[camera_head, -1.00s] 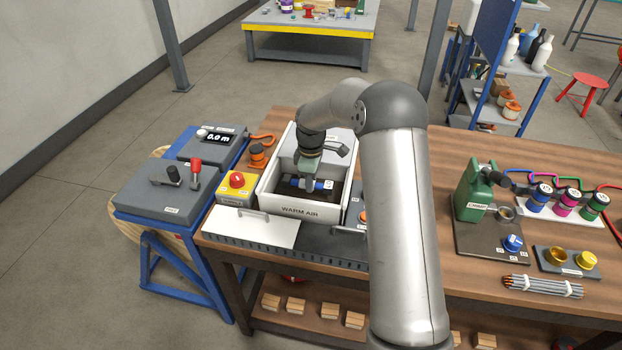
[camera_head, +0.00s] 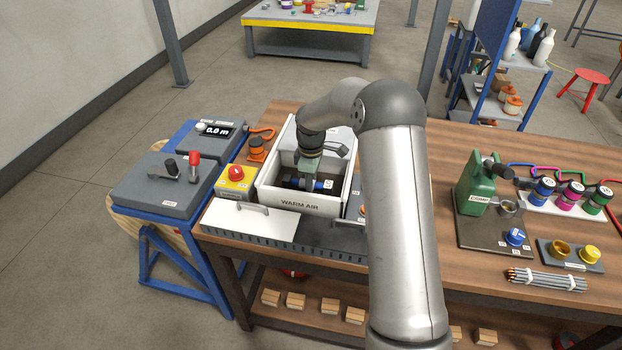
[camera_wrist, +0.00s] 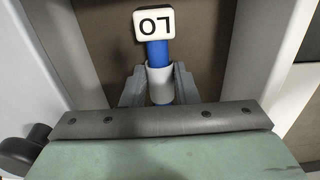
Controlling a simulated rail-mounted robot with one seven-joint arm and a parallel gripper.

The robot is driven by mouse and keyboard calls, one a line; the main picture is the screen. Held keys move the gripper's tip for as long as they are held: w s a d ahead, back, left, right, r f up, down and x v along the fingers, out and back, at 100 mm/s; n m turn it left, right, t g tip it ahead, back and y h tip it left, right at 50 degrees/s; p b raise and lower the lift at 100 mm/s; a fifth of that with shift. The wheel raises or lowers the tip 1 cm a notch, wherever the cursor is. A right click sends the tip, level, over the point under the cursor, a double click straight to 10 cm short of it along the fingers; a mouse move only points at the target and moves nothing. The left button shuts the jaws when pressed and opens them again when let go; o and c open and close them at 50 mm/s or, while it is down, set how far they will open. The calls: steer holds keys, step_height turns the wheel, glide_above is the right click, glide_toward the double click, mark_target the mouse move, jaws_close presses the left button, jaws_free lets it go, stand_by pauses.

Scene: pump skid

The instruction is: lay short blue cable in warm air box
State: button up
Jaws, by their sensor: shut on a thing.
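The short blue cable (camera_head: 318,185) is inside the warm air box (camera_head: 300,203), a white open-topped box with a dark floor. My gripper (camera_wrist: 160,85) is shut on the cable at the sleeve. In the head view my gripper (camera_head: 305,180) reaches down between the box walls. The far end of the cable is hidden by the gripper. I cannot tell whether the cable touches the floor.
A white lid plate with a handle (camera_head: 250,220) lies in front of the box. A yellow box with a red button (camera_head: 236,180) stands at its left. My arm hides part of the bench.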

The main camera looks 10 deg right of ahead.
steer(key=o, duration=0.9)
steer(key=shift+o, duration=0.2)
step_height(320, 180, up, 18)
steer(key=b, duration=0.1)
steer(key=shift+f, duration=0.25)
